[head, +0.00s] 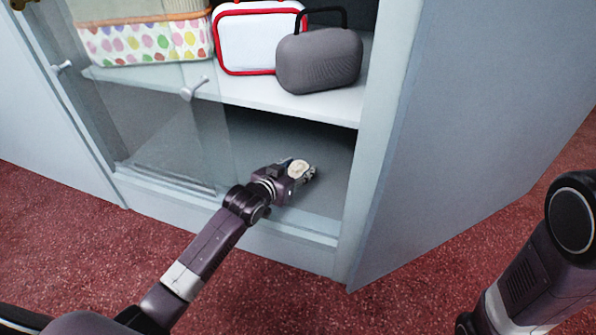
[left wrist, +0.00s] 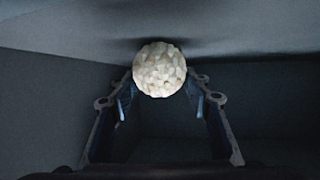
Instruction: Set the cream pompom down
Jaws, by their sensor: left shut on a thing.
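The cream pompom (left wrist: 160,69) is a pale, bumpy ball held between the fingertips of my left gripper (left wrist: 158,88) in the left wrist view. In the head view, the pompom (head: 298,168) shows at the end of my left gripper (head: 304,172), inside the lower compartment of the cabinet (head: 385,150). The gripper is shut on it. In the wrist view a grey surface lies close to the pompom, with a dark shadow beside it; I cannot tell whether they touch. My right gripper is not in view; only part of my right arm shows.
The cabinet's upper shelf (head: 250,88) holds a polka-dot basket (head: 145,42), a white case with red trim (head: 245,45) and a grey case with a black handle (head: 320,62). A glass door (head: 165,130) with a knob covers the left side. The lower compartment looks otherwise empty.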

